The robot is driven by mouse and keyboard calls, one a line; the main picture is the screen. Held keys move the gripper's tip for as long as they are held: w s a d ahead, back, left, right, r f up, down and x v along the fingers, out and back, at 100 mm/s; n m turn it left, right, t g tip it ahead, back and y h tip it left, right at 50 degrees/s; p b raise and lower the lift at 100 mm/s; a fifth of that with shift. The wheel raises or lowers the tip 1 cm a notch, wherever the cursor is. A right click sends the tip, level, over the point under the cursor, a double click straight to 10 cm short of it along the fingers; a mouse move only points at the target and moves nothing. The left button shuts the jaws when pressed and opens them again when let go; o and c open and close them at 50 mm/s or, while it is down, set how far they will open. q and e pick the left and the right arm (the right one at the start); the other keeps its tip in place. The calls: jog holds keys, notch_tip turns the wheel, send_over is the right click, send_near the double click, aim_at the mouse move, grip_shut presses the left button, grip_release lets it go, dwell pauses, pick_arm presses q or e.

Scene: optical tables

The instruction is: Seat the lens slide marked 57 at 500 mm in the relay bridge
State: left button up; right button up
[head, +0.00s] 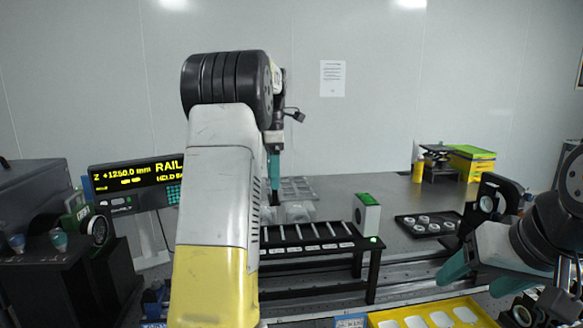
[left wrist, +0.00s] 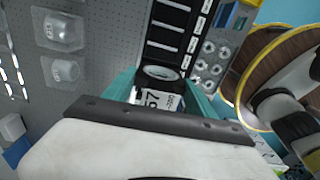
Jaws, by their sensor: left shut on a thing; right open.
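My left gripper (left wrist: 160,88) is shut on a lens slide (left wrist: 153,100) with a white label reading 57. A round lens shows at the slide's far end. In the left wrist view the slide is in line with the black, slotted relay bridge (left wrist: 168,37); I cannot tell whether they touch. In the head view the relay bridge (head: 310,248) stands mid-table with several slots and white labels. My left arm hides its left end and the held slide; only teal finger parts of the left gripper (head: 273,168) show. My right gripper (head: 478,275) is open and empty at lower right.
A yellow tray (head: 385,318) with white pads is at the front. A black tray (head: 400,221) of round lenses is right of the bridge. A display (head: 137,180) reading Z +1250.0 mm is at left.

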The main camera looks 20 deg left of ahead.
pick_arm(q)
jog(key=shift+f, duration=5.45)
jog(key=shift+f, duration=0.15)
jog(key=o, duration=1.7)
jog(key=shift+c, duration=0.2)
jog(key=shift+o, duration=0.5)
jog(key=shift+r, duration=4.95)
